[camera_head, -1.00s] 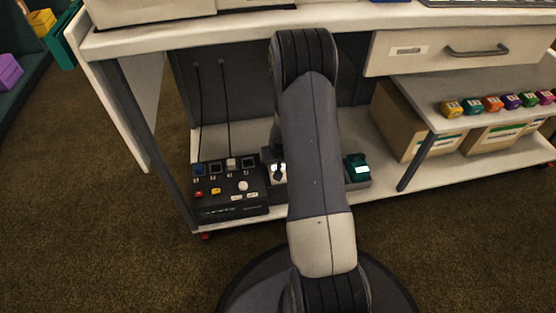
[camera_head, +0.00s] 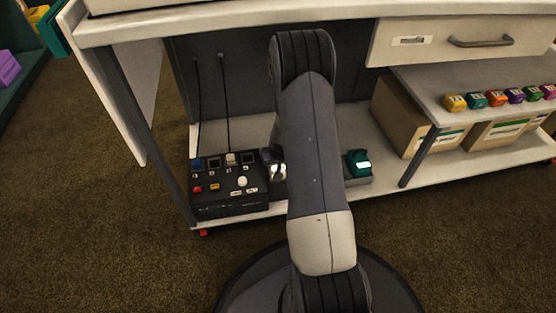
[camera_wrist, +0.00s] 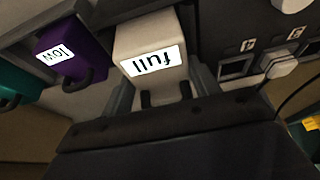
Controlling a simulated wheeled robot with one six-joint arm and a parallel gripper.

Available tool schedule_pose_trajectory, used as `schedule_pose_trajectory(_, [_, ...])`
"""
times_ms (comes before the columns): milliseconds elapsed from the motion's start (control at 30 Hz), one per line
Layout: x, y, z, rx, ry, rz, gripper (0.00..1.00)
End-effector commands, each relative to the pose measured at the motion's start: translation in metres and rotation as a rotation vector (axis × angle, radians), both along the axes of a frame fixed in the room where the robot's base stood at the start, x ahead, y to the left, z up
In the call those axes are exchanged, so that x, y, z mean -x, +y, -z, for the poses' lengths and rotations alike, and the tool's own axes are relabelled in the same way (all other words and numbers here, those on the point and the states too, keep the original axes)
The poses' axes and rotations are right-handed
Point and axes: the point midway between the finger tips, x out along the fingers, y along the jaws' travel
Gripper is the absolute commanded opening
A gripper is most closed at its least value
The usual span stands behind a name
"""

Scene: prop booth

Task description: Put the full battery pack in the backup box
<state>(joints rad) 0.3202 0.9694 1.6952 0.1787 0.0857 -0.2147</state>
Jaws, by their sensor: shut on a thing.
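The full battery pack (camera_wrist: 146,38) is a white block with a "full" label, upside down in the wrist view. My gripper (camera_wrist: 165,90) is shut on it, with a grey finger on each side. A purple pack (camera_wrist: 76,66) marked "low" and a teal pack (camera_wrist: 14,92) sit beside it in the wrist view. In the head view the teal pack (camera_head: 356,160) shows right of my arm, which hides the purple pack and most of my gripper. I cannot tell from the labels which thing is the backup box.
A black panel box (camera_head: 232,203) with square sockets and coloured buttons stands on the low shelf, left of my arm. Sockets (camera_wrist: 236,68) show close by in the wrist view. Cardboard boxes (camera_head: 403,113) and small coloured blocks (camera_head: 496,98) are at the right, under a drawer (camera_head: 470,42).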

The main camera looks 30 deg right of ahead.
Motion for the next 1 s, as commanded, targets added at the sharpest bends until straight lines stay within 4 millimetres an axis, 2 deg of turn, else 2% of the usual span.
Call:
schedule_pose_trajectory(567, [-0.0010, -0.0004, 0.0050, 0.002, -0.003, -0.001, 0.10])
schedule_pose_trajectory(600, [-0.0010, -0.0004, 0.0050, 0.002, -0.003, -0.001, 0.60])
schedule_pose_trajectory(900, [-0.0004, -0.0002, 0.0057, 0.001, -0.001, -0.001, 0.83])
schedule_pose_trajectory(1000, [-0.0002, -0.0002, 0.0058, 0.001, -0.001, -0.001, 0.83])
